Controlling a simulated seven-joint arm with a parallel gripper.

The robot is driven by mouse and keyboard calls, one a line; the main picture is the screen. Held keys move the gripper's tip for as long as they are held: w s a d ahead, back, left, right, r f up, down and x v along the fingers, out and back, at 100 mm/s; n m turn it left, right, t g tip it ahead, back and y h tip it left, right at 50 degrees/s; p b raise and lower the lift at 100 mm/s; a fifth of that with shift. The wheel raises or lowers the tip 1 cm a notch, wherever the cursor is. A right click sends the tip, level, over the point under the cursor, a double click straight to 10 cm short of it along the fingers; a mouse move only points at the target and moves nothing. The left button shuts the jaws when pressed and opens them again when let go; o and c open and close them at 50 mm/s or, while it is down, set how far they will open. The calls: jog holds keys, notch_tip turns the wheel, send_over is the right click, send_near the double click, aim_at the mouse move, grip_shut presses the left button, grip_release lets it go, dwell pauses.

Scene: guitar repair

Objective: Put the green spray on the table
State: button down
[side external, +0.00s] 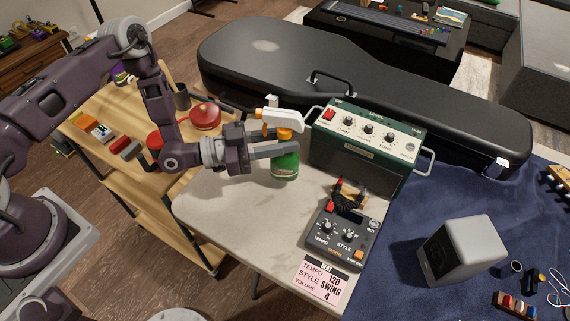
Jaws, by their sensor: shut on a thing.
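The green spray (285,162) is a green bottle with an orange collar and a white and orange trigger head. It is upright near the back of the pale table (225,205), just left of the green amplifier. My gripper (272,150) reaches in from the left and is shut on the green spray, with its fingers around the upper body below the trigger. Whether the bottle's base touches the table top or hangs slightly above it I cannot tell.
The green amplifier (365,145) stands close to the right of the bottle. A black guitar case (300,60) lies behind. A dark pedal (342,236) and a pink note (324,283) are in front. The table's left front is clear. A wooden shelf (170,225) adjoins at left.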

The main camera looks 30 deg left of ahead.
aim_at(285, 167)
notch_tip(285, 167, down, 4)
jog(key=shift+f, duration=0.35)
jog(key=c, duration=1.1)
grip_release()
